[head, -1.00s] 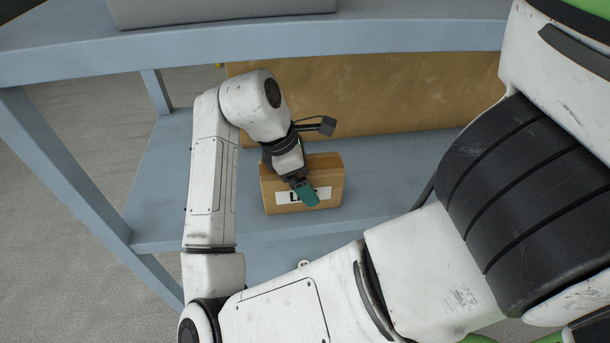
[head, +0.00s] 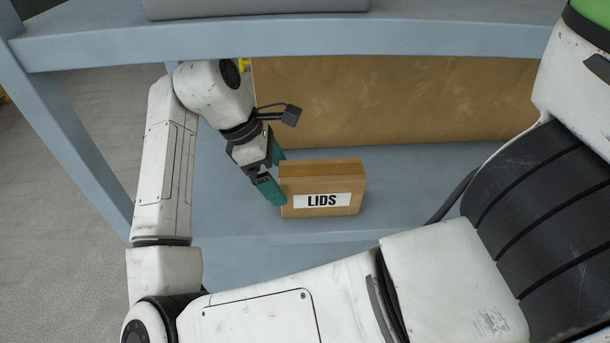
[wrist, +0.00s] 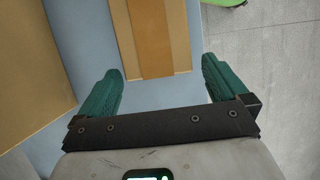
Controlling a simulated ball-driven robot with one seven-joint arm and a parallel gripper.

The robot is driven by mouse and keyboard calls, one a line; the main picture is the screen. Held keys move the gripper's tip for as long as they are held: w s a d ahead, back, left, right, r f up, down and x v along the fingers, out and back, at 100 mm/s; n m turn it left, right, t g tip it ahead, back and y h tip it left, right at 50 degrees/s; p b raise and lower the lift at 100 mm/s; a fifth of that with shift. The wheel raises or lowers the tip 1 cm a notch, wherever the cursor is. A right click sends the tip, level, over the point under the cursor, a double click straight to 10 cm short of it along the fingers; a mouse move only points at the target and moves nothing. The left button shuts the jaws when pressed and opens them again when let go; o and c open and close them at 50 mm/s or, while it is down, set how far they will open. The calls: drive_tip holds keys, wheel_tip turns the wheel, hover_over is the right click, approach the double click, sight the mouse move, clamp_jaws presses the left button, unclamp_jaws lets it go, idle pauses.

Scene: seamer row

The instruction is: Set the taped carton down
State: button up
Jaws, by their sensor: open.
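The taped carton (head: 322,172) is a small brown box with a white LIDS label. It stands upright on the lower grey-blue shelf (head: 225,205). In the wrist view the carton (wrist: 178,62) shows a darker tape strip along its top, beyond the fingertips. My gripper (head: 276,172) is open and empty, with teal fingers at the carton's left end. In the wrist view my gripper (wrist: 162,82) has its fingers wide apart with nothing between them. I cannot tell whether a finger touches the carton.
A large brown box (head: 400,100) stands behind the carton on the same shelf. The upper shelf (head: 300,40) runs above my wrist, and a frame leg (head: 75,130) stands at left. Bare shelf lies to the carton's right.

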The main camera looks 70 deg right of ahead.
drive_tip(key=shift+w+a, duration=0.35)
drive_tip(key=shift+w, duration=0.55)
drive_tip(key=shift+w+a, duration=0.3)
drive_tip(key=shift+w, duration=0.55)
